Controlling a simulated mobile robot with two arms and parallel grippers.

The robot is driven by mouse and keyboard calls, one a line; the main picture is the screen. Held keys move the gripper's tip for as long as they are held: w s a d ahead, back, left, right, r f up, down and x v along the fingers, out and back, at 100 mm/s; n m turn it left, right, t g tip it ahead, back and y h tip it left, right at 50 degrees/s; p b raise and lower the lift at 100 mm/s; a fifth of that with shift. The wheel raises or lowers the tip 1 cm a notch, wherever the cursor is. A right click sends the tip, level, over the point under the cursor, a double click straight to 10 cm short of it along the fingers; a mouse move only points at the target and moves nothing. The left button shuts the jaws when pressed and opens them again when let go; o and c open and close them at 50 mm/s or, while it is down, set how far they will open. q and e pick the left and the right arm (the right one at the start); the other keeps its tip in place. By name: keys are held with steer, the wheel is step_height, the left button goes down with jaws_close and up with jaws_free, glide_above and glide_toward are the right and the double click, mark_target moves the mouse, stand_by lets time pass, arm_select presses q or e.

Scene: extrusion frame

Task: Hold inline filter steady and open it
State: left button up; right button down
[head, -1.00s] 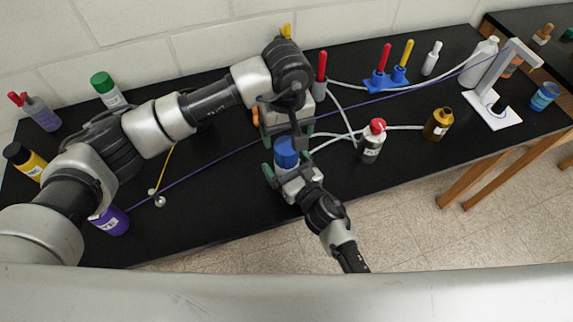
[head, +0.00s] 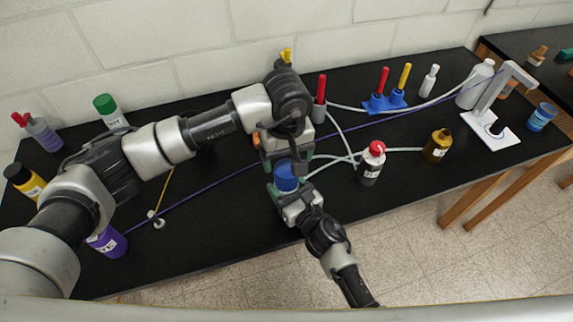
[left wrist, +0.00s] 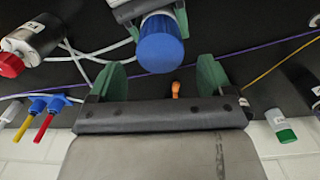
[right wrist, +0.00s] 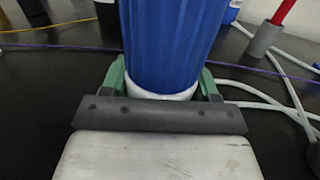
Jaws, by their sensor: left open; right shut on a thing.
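The inline filter has a ribbed blue housing (right wrist: 175,40) with a white part below it. It stands upright over the bench in the head view (head: 286,178). My right gripper (right wrist: 162,85) is shut on the white part, one green finger each side. My left gripper (left wrist: 163,76) is open and empty. In the left wrist view the blue end of the filter (left wrist: 160,48) is ahead of its fingers, not between them. In the head view the left gripper is just behind the filter; whether they touch cannot be told.
A red-capped bottle (head: 370,163) and an amber bottle (head: 437,146) stand to the right. White tubes and a purple cord (head: 205,186) cross the black bench (head: 190,235). A blue holder (head: 384,104) stands behind. The front bench strip is mostly clear.

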mark_target(286, 169)
arm_select(q)
step_height(286, 169, down, 7)
steer(key=shift+f, duration=0.2)
stand_by(0.3)
steer(key=c, duration=0.9)
steer(key=n, duration=0.6)
steer(key=shift+n, duration=0.3)
steer(key=o, duration=1)
